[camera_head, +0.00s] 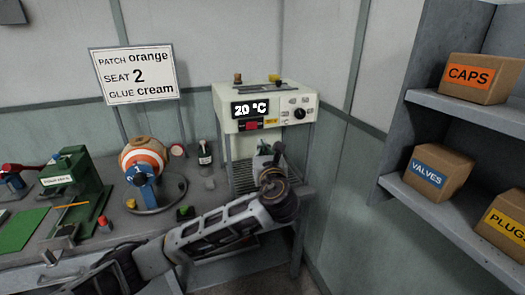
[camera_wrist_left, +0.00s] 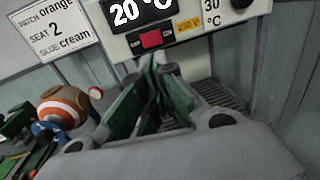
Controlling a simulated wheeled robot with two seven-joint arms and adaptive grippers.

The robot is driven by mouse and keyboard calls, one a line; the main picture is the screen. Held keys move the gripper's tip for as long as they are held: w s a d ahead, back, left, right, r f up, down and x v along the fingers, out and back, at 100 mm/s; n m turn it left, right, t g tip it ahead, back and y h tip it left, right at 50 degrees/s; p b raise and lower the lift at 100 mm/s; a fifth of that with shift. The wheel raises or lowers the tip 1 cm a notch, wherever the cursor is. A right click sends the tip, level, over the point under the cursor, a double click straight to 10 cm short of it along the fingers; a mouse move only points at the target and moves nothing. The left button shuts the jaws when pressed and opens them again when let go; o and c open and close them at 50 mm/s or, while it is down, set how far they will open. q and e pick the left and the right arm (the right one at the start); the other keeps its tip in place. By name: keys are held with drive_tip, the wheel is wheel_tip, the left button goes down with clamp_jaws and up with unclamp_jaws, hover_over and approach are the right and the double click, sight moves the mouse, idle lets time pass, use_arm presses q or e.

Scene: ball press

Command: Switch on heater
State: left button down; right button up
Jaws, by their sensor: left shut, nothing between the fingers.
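The heater (camera_head: 262,97) is a cream box on a stand at the back, with a black display reading 20 °C. Below the display is a red switch (camera_head: 252,126), which also shows in the left wrist view (camera_wrist_left: 151,39) beside a yellow 230 V label. A black dial (camera_head: 300,114) is on its right side. My left gripper (camera_head: 268,148) is in front of and below the heater panel. In the left wrist view its green-sided fingers (camera_wrist_left: 166,72) are shut and empty, pointing up just below the red switch, apparently apart from it. My right gripper is not in view.
A sign (camera_head: 136,74) stands behind the bench. An orange-and-white ball (camera_head: 143,153) on a stand, a green press (camera_head: 80,185) and a dark bottle (camera_head: 204,155) are left of the heater. Shelves (camera_head: 455,110) with labelled boxes are at right. A wire rack (camera_head: 243,178) lies under the heater.

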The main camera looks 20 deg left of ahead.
use_arm(q)
approach(255, 128)
drive_tip(key=x, duration=0.5)
drive_tip(key=shift+w+a+f, duration=0.15)
drive_tip(key=shift+w, duration=0.25)
drive_tip(key=shift+w+a+f, duration=0.15)
drive_tip(key=shift+w+f, duration=0.05)
drive_tip(key=shift+w, duration=0.2)
drive_tip(key=shift+w+a, duration=0.1)
drive_tip(key=shift+w, duration=0.05)
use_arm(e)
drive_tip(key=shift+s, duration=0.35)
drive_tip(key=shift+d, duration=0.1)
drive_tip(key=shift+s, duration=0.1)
